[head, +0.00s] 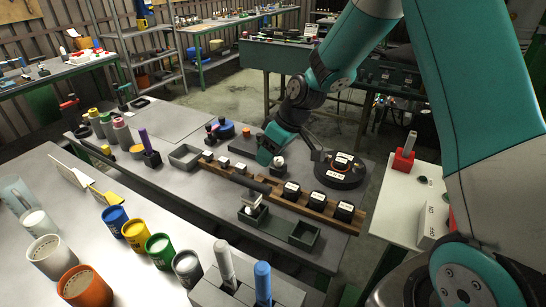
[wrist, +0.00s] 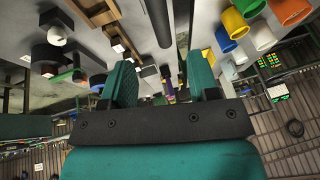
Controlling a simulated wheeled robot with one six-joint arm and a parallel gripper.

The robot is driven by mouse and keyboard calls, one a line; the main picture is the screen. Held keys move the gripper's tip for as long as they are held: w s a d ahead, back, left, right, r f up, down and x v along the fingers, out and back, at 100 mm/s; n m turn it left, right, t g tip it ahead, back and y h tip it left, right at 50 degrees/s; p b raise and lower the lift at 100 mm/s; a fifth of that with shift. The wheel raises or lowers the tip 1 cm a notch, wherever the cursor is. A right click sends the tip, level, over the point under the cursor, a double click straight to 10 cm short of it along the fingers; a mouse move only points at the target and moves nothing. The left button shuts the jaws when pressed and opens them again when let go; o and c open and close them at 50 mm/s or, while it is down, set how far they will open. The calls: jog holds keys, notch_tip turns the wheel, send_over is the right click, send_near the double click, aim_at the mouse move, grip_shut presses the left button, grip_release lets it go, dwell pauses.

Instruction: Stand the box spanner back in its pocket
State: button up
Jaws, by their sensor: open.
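My gripper (head: 264,157) is over the middle of the bench, beside the wooden rack. In the wrist view its two teal fingers (wrist: 162,76) are apart with nothing held between them. A long grey tube (wrist: 157,25), likely the same one, shows beyond and between the fingers in the wrist view. A grey block (head: 205,293) at the front holds upright grey and blue handles; I cannot tell which pocket is the spanner's.
The wooden rack (head: 318,205) carries several dark blocks. Green trays (head: 304,235) stand in front of it, and a round black plate (head: 341,170) lies behind. Coloured cups (head: 158,249) line the near table. A red block (head: 403,159) with a grey peg is at right.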

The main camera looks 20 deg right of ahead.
jog(key=s+a+r+g, duration=0.1)
jog(key=s+a+r, duration=0.6)
jog(key=s+r, duration=0.4)
jog(key=s+a+r, duration=0.1)
jog(key=s+r, duration=0.1)
jog(key=s, duration=0.6)
jog(key=s+a+r+g, duration=0.1)
jog(key=s, duration=0.8)
jog(key=shift+r+g, duration=0.3)
jog(key=shift+r, duration=0.1)
